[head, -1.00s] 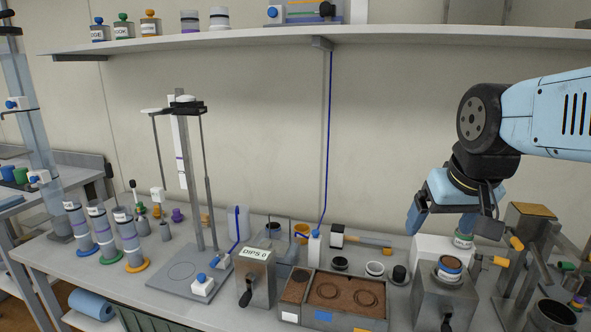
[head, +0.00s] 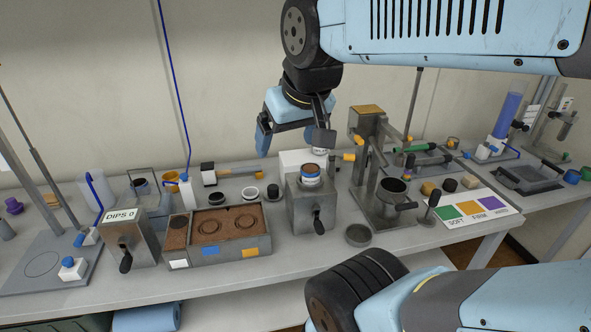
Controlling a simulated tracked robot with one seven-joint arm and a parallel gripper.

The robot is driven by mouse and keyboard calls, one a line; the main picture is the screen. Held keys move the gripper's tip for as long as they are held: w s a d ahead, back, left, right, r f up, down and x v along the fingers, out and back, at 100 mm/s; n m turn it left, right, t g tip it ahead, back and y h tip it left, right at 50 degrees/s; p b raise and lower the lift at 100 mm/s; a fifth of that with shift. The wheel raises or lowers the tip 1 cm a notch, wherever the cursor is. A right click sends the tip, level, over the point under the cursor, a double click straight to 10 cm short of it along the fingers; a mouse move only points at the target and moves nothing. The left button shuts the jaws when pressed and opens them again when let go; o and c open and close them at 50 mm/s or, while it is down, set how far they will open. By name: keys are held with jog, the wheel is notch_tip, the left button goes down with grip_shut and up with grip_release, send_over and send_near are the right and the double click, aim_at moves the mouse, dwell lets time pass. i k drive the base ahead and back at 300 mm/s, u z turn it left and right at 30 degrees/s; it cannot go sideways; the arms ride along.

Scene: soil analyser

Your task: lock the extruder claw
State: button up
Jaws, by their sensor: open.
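No part is labelled as the extruder claw, and I cannot tell for certain which one it is. A grey metal block (head: 311,207) with a black lever on its front stands mid-bench. A short cylinder with a blue band and brown soil (head: 310,175) sits on its top. Right of it is a metal stand (head: 367,125) with a tan top pad, orange-ended handles and a dark cup (head: 392,188). My gripper (head: 292,148) is open and empty, pointing down above and behind the block, left of the stand. Its right finger partly covers a small jar (head: 320,151).
A soil tray (head: 238,252) with two ring marks and a DIPS 0 box (head: 131,238) stand left of the block. A colour card (head: 470,213) lies at right. My arm spans the upper right.

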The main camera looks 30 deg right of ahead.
aim_at(331, 156)
jog(key=z, duration=1.75)
jog(key=k, duration=0.85)
jog(key=u, duration=0.55)
jog(key=i, duration=0.9)
jog(key=u, duration=0.05)
